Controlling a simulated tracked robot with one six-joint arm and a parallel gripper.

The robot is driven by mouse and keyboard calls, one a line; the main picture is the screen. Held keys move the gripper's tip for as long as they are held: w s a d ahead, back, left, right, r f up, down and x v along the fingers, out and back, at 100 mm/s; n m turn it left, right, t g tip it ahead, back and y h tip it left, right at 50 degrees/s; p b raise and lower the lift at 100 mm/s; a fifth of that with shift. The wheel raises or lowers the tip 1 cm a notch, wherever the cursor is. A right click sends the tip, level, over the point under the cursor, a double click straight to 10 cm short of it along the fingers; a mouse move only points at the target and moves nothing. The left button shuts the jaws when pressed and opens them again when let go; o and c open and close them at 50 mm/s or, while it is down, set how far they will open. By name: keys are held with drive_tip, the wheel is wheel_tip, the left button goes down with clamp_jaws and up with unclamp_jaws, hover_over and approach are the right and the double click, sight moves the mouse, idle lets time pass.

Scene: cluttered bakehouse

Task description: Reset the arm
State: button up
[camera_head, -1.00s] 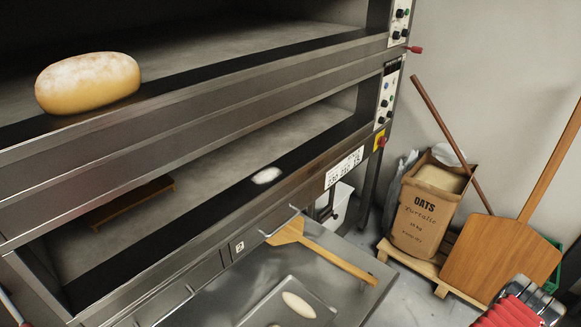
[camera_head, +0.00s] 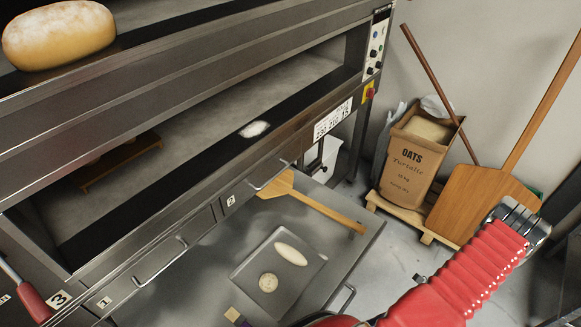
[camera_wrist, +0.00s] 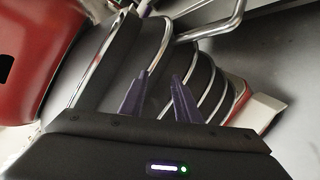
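My arm, sleeved in ribbed red, rises from the bottom edge at the lower right of the head view. My gripper (camera_wrist: 159,80) shows in the wrist view as two dark purple fingers. They stand apart and nothing is held between them. Behind them are curved metal rings and a red part, which I cannot identify for sure. In the head view my gripper cannot be made out clearly.
A steel table (camera_head: 190,275) holds a tray (camera_head: 245,262) with two dough pieces and a wooden peel (camera_head: 310,205). Behind is a deck oven (camera_head: 195,165) with a loaf (camera_head: 58,35) on its upper deck. An oats sack (camera_head: 410,165) and large peel (camera_head: 480,205) stand right.

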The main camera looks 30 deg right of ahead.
drive_tip(key=w+r+n+g+h, duration=0.3)
drive_tip(key=w+r+n+h, duration=0.3)
drive_tip(key=r+n, duration=0.6)
drive_tip(key=w+r+n+g+h, duration=0.2)
drive_tip(key=w+r+n+h, duration=0.2)
drive_tip(key=w+r+n, duration=0.75)
drive_tip(key=a+r+n+t+h, duration=0.4)
drive_tip(key=a+r+n+t, duration=0.3)
drive_tip(key=a+r, duration=1.6)
wheel_tip(320, 180, up, 4)
drive_tip(key=shift+s+a+f+n, duration=0.2)
drive_tip(key=shift+a+n, duration=0.05)
drive_tip(key=shift+n, duration=0.6)
drive_tip(key=shift+s, duration=0.15)
